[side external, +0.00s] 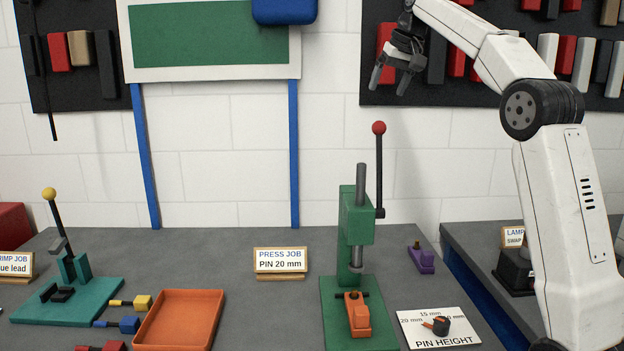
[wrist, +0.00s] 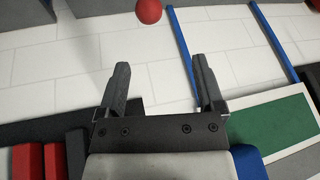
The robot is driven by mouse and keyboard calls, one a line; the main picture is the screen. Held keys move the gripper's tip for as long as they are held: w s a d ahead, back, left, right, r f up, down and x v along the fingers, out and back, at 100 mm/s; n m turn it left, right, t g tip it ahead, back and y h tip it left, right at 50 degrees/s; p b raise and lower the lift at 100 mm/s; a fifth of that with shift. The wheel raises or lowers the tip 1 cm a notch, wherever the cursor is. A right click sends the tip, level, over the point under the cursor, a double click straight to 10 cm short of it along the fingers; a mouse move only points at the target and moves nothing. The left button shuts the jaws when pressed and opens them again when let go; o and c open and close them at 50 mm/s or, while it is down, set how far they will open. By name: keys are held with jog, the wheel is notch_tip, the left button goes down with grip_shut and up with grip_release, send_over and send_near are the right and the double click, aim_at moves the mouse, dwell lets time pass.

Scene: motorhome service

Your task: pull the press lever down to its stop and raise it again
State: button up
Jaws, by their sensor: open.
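The green press (side external: 357,224) stands on the bench with its grey ram upright. Its dark lever (side external: 379,175) points straight up along the press's right side and ends in a red ball knob (side external: 379,128). An orange fixture (side external: 357,315) sits on the press base below the ram. My gripper (side external: 390,84) is open and empty, up in the air in front of the wall, above the red knob and apart from it. In the wrist view the red knob (wrist: 149,11) shows at the top edge, beyond the open fingers (wrist: 160,85).
A pin-height card (side external: 437,330) with a dark dial lies right of the press, and a purple block (side external: 421,257) behind it. An orange tray (side external: 180,320), a press-job sign (side external: 280,261) and a teal crimp tool (side external: 70,288) stand to the left. Dark tool boards hang on the wall.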

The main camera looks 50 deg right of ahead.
aim_at(380, 125)
jog(key=shift+d+f, duration=0.2)
jog(key=shift+f, duration=2.3)
jog(key=shift+f, duration=0.15)
jog(key=shift+x, duration=3.8)
grip_shut()
